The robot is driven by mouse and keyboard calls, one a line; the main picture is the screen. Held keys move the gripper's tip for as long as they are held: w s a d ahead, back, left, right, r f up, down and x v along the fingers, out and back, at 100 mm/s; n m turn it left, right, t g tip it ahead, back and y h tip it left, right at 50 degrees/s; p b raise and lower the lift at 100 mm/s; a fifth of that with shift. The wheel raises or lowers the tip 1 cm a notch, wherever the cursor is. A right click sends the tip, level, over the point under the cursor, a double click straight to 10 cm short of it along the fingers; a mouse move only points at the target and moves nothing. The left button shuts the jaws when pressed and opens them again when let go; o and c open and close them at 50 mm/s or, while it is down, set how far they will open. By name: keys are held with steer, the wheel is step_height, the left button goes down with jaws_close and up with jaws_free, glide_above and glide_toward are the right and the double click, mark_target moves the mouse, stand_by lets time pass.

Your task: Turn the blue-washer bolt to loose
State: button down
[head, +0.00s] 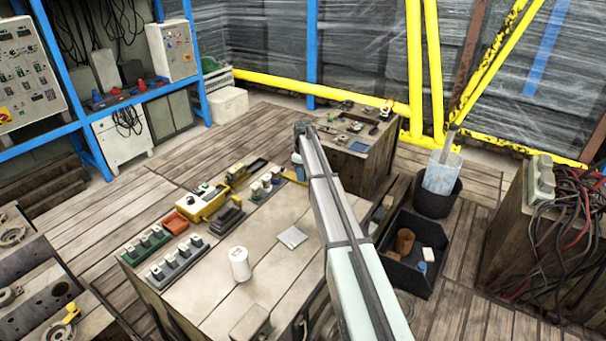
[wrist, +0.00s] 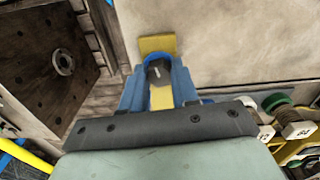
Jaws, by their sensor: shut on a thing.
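In the wrist view my gripper (wrist: 158,80) has its two blue fingers closed on the sides of a dark grey bolt head (wrist: 158,70) with a pale mark on it. A blue ring, likely the blue washer (wrist: 157,55), curves round the far side of the head. Its edges are hard to tell from the blue fingers. A yellow plate (wrist: 157,43) lies beneath and shows beyond the bolt and between the fingers. In the head view my arm hides the gripper and bolt; only a bit of yellow (head: 291,174) shows beside the arm.
A green knob (wrist: 277,102) and white tags lie right of my gripper. A black bin (head: 408,280) stands on the floor.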

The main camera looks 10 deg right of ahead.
steer(key=n, duration=0.7)
steer(key=shift+s+f, duration=0.1)
steer(key=shift+f, duration=0.1)
steer(key=n, duration=0.4)
steer(key=shift+n, duration=1.9)
steer(key=c, duration=0.8)
jaws_free()
steer(key=shift+r, duration=0.1)
steer(key=shift+c, duration=0.2)
steer(key=shift+r, duration=0.15)
step_height(320, 180, up, 14)
steer(key=shift+f, duration=0.25)
